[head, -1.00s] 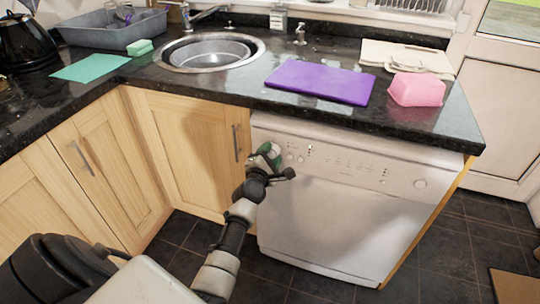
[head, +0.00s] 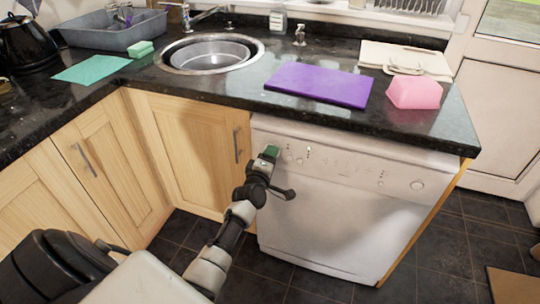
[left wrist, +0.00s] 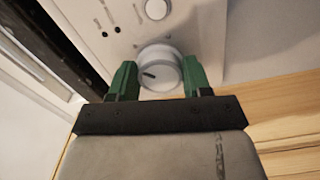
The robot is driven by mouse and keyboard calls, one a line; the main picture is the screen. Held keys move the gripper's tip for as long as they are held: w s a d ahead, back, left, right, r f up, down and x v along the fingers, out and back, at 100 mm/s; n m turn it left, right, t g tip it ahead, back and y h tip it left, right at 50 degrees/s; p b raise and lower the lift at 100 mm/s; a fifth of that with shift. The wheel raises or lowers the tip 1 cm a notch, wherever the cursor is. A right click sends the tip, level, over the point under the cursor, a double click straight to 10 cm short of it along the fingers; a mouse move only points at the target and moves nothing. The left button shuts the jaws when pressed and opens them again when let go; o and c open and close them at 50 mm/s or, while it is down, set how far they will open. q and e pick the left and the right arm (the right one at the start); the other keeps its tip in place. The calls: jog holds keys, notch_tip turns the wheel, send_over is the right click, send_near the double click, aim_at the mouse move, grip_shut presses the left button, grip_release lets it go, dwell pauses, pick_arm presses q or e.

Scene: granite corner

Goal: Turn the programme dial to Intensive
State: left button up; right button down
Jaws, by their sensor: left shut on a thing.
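The white dishwasher (head: 340,215) stands under the granite worktop, its control panel along the top of its front. The programme dial (left wrist: 164,65) is a round pale knob with a dark pointer mark, which points left in the left wrist view. My left gripper (head: 270,151) is at the left end of the panel. In the left wrist view its green fingers (left wrist: 160,76) are shut on the dial, one on each side. The gripper hides the dial in the head view. No Intensive label is readable. My right gripper is not in view.
A round white button (left wrist: 156,9) and small dark marks sit near the dial. A purple board (head: 320,84), a pink block (head: 414,93) and a sink (head: 210,53) are on the worktop above. Wooden cupboards (head: 185,150) adjoin the dishwasher's left side.

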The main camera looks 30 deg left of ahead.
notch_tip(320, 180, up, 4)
jog(key=p, duration=0.4)
pick_arm(q)
jog(key=n+b, duration=0.2)
jog(key=n, duration=0.9)
jog(key=n+b, duration=0.2)
jog(key=n, duration=0.9)
jog(key=n+b, duration=0.1)
jog(key=n, duration=1)
jog(key=shift+s+a+b, duration=0.1)
jog(key=shift+a+b, duration=0.3)
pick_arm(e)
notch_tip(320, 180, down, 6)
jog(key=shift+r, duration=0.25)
pick_arm(q)
jog(key=shift+r, duration=0.1)
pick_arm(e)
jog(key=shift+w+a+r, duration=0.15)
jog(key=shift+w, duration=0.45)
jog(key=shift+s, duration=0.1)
